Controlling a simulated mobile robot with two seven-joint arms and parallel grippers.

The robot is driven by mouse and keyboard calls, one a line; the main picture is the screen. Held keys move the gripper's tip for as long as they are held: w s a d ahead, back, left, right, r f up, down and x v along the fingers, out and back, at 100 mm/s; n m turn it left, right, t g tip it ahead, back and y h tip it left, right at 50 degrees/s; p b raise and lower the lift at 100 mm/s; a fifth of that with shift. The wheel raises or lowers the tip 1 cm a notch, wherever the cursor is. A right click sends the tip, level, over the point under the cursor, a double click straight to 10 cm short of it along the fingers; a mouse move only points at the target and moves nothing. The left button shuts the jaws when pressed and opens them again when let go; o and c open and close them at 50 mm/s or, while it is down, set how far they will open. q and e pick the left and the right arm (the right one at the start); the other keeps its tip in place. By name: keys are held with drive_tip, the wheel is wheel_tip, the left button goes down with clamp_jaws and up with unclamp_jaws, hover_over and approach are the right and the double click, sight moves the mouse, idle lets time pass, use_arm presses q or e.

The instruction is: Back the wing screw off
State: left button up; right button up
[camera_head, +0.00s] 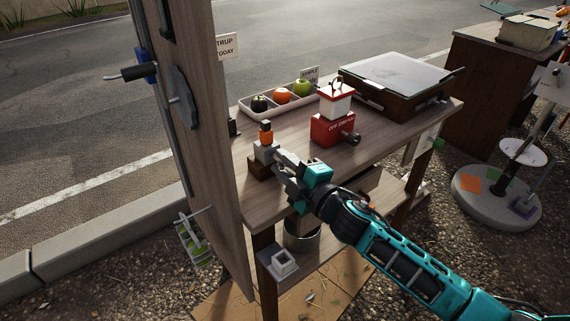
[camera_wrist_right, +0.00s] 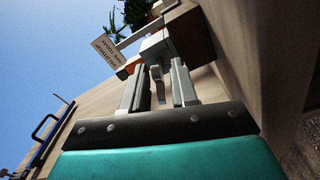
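A small grey clamp-like fixture (camera_head: 264,150) stands on a brown wooden block (camera_head: 257,170) at the near left corner of the table, with an orange and black piece (camera_head: 266,134) upright in its top. My right gripper (camera_head: 279,159) reaches in from the right, with its fingers close to the fixture's near right side. In the right wrist view, a narrow grey part (camera_wrist_right: 157,84), apparently the wing screw, sticks out from the fixture between the two fingers. The fingers stand apart with gaps beside it. The fixture hides the screw's thread. My left gripper is out of view.
A tall wooden panel (camera_head: 190,120) stands just left of the fixture. A red box (camera_head: 333,127) with a crank, a fruit tray (camera_head: 248,112) and a large lidded case (camera_head: 392,85) occupy the table behind. A pot (camera_head: 301,237) stands below. Bare tabletop lies right of the gripper.

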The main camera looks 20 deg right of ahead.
drive_tip(key=shift+o, duration=0.3)
drive_tip(key=shift+s, duration=0.1)
drive_tip(key=shift+s+d, duration=0.15)
drive_tip(key=shift+s, duration=0.1)
drive_tip(key=v, duration=1.2)
